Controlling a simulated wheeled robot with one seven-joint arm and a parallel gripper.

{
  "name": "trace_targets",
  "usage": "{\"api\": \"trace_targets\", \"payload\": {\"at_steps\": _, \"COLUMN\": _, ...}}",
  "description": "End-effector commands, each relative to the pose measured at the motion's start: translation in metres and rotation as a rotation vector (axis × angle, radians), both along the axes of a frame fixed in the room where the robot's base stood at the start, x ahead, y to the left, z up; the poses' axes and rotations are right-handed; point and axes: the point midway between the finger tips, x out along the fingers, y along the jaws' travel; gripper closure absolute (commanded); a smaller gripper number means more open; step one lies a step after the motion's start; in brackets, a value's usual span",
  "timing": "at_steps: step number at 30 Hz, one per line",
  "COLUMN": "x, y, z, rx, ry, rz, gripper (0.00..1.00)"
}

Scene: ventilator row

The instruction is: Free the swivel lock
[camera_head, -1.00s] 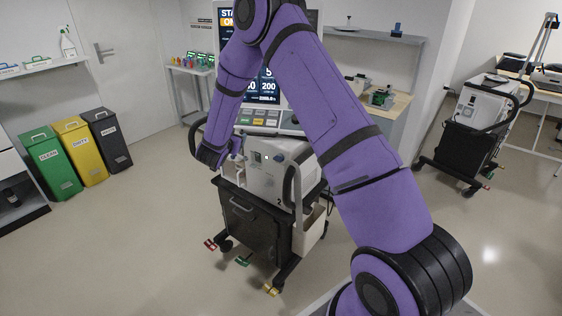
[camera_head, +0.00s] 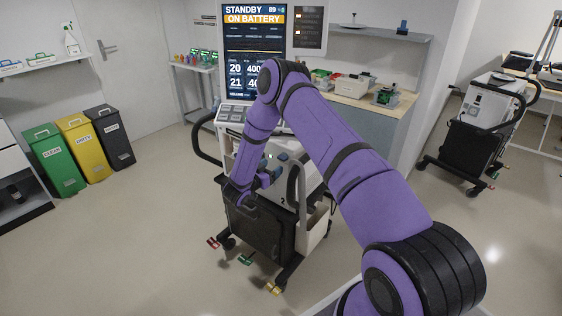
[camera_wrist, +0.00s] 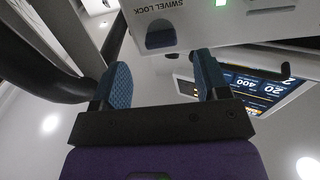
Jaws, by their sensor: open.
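The ventilator cart (camera_head: 262,232) stands in front of me in the head view, with its lit screen (camera_head: 253,45) above it. In the wrist view a white panel (camera_wrist: 225,25) reads "SWIVEL LOCK" upside down. A dark blue-grey tab or knob (camera_wrist: 160,36) sits on it beside the label. My gripper (camera_wrist: 163,78) is open, with one blue fingertip on each side below the tab. The fingers look empty. I cannot tell whether they touch the panel. In the head view my gripper (camera_head: 275,168) is at the cart's upper body, and my arm hides part of the cart.
A black handle (camera_head: 204,138) curves out at the cart's left. Coloured pedals (camera_head: 246,259) stick out at its base. Green, yellow and black bins (camera_head: 78,150) stand left. A counter (camera_head: 370,104) is behind, another cart (camera_head: 476,130) right. The floor between bins and cart is clear.

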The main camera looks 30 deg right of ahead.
Motion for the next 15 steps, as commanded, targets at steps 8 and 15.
{"api": "trace_targets", "payload": {"at_steps": 8, "x": 0.015, "y": -0.043, "z": 0.0, "rx": 0.001, "ry": 0.0, "rz": -0.001, "gripper": 0.32}}
{"api": "trace_targets", "payload": {"at_steps": 15, "x": 0.021, "y": -0.058, "z": 0.0, "rx": 0.0, "ry": -0.001, "rz": 0.0, "gripper": 0.32}}
